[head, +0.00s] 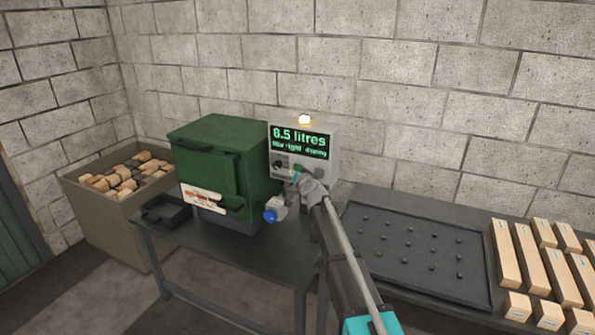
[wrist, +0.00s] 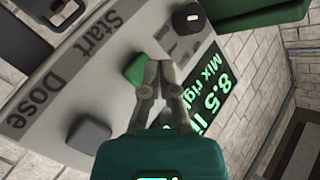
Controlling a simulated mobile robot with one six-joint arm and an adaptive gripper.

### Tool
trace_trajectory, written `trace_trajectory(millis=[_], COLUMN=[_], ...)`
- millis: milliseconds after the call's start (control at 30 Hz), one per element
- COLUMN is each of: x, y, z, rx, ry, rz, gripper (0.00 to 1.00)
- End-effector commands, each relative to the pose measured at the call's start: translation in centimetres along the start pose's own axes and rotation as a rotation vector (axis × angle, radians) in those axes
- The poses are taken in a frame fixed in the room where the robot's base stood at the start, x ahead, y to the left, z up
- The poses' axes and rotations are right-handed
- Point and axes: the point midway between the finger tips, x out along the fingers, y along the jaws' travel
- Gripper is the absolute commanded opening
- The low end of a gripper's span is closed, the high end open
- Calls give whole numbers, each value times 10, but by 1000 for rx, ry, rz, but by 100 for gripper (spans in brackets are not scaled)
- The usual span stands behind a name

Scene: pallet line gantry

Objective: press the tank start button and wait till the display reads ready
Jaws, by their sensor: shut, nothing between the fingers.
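The grey control box (head: 334,155) stands on the dark table. Its display (head: 299,142) is lit with green text reading "8.5 litres" and a smaller second line beginning "Mix right"; the rest is hard to read. In the wrist view the panel carries the words Start and Dose. A green button (wrist: 134,69) lines up with Start and a grey button (wrist: 88,133) with Dose. My gripper (wrist: 162,66) is shut and empty, its fingertips right beside the green button. I cannot tell whether they touch it. The gripper partly covers the display (wrist: 212,92) there.
A bin (head: 110,215) of wood blocks is far left. A pegged black tray (head: 415,270) and wooden bars (head: 526,258) lie right.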

Motion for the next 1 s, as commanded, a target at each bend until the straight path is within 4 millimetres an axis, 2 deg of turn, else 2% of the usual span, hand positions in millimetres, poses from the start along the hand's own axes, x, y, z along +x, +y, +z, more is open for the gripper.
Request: trace_trajectory(millis=[700,1000], x=[-33,-34], y=[-23,-25], z=[23,25], rx=[0,0], ry=[-1,0], rz=[-1,0], gripper=[0,0])
